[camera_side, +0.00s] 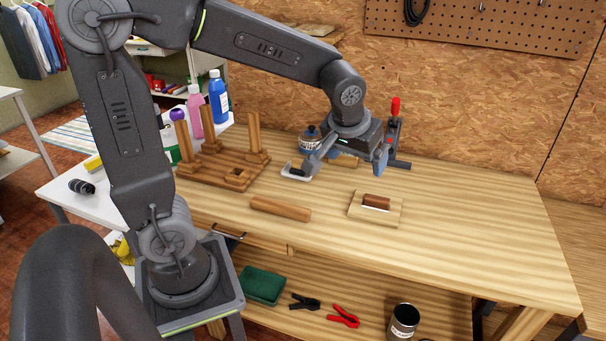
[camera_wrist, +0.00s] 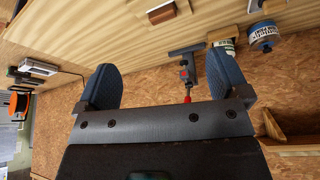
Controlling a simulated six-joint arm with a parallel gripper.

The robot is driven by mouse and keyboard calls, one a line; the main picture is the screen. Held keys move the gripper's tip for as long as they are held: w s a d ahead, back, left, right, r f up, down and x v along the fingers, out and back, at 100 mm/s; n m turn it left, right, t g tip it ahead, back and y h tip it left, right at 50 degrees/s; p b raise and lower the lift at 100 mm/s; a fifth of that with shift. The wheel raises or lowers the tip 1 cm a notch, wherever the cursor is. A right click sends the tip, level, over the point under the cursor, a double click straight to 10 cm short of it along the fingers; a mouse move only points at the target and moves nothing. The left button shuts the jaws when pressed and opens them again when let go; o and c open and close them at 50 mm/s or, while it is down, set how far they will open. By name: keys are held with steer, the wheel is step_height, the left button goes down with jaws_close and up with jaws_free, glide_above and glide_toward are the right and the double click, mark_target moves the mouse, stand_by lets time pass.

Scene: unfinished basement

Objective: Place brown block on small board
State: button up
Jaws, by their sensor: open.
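A brown block (camera_side: 376,201) with a pale strip along its lower edge lies flat on the small board (camera_side: 394,217), near the middle of the workbench. The small board is a thin, light wooden plate. My gripper (camera_side: 347,164) is open and empty, above the back of the bench, behind and to the left of the board and apart from it. In the wrist view my gripper's two fingers (camera_wrist: 161,82) are spread wide with nothing between them. A small brown piece (camera_wrist: 160,12) at the top of that view looks like the block.
A wooden bar (camera_side: 280,208) lies left of the board. A wooden peg stand (camera_side: 222,170) is farther left. A blue-labelled jar (camera_side: 310,139) and a red-handled clamp (camera_side: 395,125) stand near my gripper. The bench right of the board is clear.

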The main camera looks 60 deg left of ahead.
steer(key=s+d+r+m+h, duration=0.1)
steer(key=s+d+m, duration=0.1)
steer(key=s, duration=0.5)
steer(key=s+d+r+m+t+h, duration=0.1)
steer(key=s+d+m, duration=0.1)
steer(key=s, duration=0.6)
steer(key=shift+s+d+r+m, duration=0.2)
steer(key=shift+d+r+m, duration=0.1)
steer(key=shift+m, duration=0.6)
